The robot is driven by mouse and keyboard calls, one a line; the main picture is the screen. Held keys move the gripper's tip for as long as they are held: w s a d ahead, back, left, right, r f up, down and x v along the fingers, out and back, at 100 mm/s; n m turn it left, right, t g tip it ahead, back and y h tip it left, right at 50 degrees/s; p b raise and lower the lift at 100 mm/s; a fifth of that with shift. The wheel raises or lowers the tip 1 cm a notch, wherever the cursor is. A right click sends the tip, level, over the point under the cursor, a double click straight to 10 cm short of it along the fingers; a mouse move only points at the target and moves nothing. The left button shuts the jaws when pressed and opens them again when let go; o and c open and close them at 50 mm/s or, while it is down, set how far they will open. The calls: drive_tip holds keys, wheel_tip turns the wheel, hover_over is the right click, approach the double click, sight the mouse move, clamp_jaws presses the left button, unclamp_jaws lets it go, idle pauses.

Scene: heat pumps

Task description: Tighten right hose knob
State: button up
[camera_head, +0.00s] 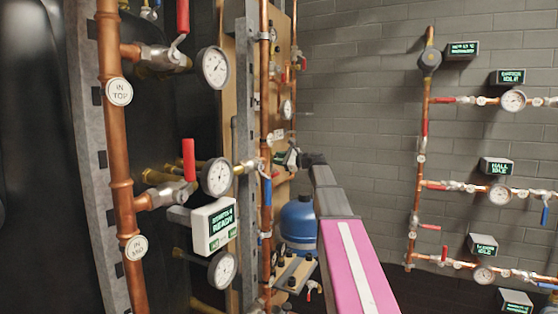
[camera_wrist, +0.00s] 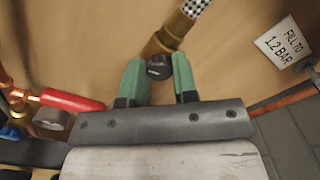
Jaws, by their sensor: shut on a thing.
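In the wrist view a dark round knob (camera_wrist: 159,67) sits at the lower end of a brass fitting (camera_wrist: 170,37), against a wooden panel. A checkered braided hose (camera_wrist: 197,9) joins the fitting at the top edge. My gripper (camera_wrist: 159,76) has its two green fingers on either side of the knob and is shut on it. In the head view my gripper (camera_head: 291,158) is small, at the wooden panel beyond the copper pipes. The knob cannot be made out there.
A red valve handle (camera_wrist: 65,99) lies left of my gripper in the wrist view. A "FILL TO 1.2 BAR" sign (camera_wrist: 283,43) is to the right. In the head view, a blue tank (camera_head: 298,220) stands below my arm, and copper pipes with gauges (camera_head: 217,177) stand to the left.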

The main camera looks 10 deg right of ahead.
drive_tip(key=shift+m, duration=0.9)
drive_tip(key=o, duration=0.9)
drive_tip(key=shift+o, duration=0.2)
drive_tip(key=v, duration=1.1)
